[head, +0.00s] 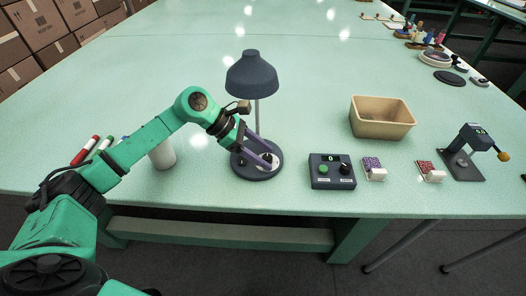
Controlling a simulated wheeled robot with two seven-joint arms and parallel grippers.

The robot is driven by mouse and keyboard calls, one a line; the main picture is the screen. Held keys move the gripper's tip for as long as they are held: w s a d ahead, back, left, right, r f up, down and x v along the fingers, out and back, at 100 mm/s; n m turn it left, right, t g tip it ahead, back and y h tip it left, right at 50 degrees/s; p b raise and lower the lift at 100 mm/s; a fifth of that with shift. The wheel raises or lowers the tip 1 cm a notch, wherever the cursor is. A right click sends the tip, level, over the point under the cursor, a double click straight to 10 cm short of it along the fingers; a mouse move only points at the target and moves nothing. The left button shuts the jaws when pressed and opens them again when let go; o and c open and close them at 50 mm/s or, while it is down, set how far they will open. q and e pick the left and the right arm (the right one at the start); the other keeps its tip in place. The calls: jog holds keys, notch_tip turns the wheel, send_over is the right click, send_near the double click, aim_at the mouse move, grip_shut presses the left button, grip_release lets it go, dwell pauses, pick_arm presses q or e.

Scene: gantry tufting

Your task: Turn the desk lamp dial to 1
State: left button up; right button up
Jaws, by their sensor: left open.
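The desk lamp (252,75) stands upright on the table, with a dark shade, a thin pale post and a round dark base (256,176). A pale dial plate with a dark knob (266,158) shows on the base, partly covered by the fingers. My left gripper (266,160) is open and reaches down over the base, its fingertips at the knob. I cannot tell whether they touch it. The dial's setting is too small to read. My right gripper is not in view.
Right of the lamp are a control box (332,171) with a green button, two small card-and-block items, a tan bin (381,117) and a dark device (468,150). A white cup (162,154) and markers (85,150) are at left. The table's middle is clear.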

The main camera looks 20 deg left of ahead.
pick_arm(q)
grip_shut()
